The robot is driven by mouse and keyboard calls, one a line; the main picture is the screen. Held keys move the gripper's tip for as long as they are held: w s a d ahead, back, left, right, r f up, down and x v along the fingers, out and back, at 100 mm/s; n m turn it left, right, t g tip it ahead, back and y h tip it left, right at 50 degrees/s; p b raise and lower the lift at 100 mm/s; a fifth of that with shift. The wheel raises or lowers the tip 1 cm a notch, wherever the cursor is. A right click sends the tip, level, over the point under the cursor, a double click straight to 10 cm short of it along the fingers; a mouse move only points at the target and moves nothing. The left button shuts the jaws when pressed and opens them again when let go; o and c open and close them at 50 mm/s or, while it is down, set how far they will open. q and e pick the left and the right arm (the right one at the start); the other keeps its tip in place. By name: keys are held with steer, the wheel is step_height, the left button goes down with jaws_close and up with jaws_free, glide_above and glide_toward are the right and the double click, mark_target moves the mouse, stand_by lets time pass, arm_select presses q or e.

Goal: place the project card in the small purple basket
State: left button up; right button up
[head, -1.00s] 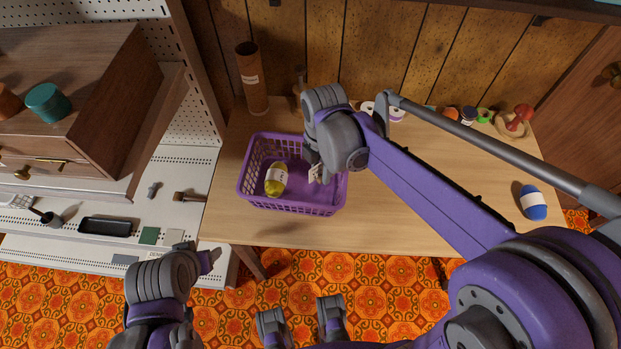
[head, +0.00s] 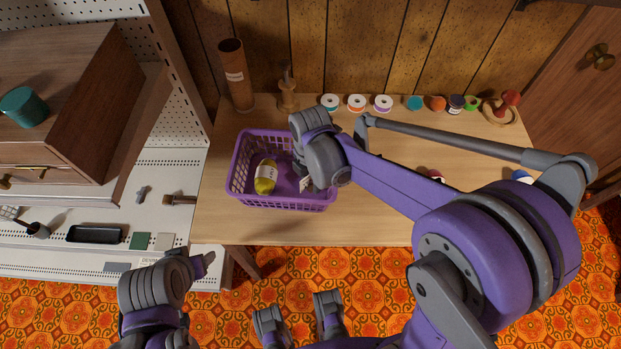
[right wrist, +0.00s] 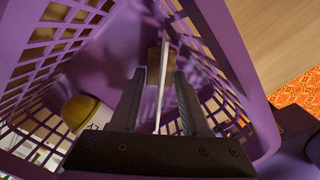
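The small purple basket (head: 283,201) stands on the wooden table in the head view. It holds a yellow bottle-like item with a white label (head: 265,176), lying at its left. My right gripper reaches down into the basket's right half. In the right wrist view its two dark fingers (right wrist: 162,95) are apart, with the project card (right wrist: 162,80) seen edge-on as a thin pale strip between them. Gaps show on both sides of the card. A pale bit of the card (head: 305,183) shows in the head view. My left gripper (head: 205,262) is away from the table; its opening is unclear.
Behind the basket stand a brown tube (head: 236,77) and a wooden spindle (head: 287,92). Several spools (head: 357,102) line the table's back. A red-topped item (head: 508,103) stands at back right. A white shelf with a black tray (head: 95,233) is at left.

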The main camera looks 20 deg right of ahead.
steer(key=o, duration=0.3)
steer(key=shift+r, duration=0.1)
steer(key=shift+r, duration=0.3)
step_height(320, 180, up, 12)
steer(key=shift+f+p, duration=0.15)
steer(key=shift+p, duration=0.8)
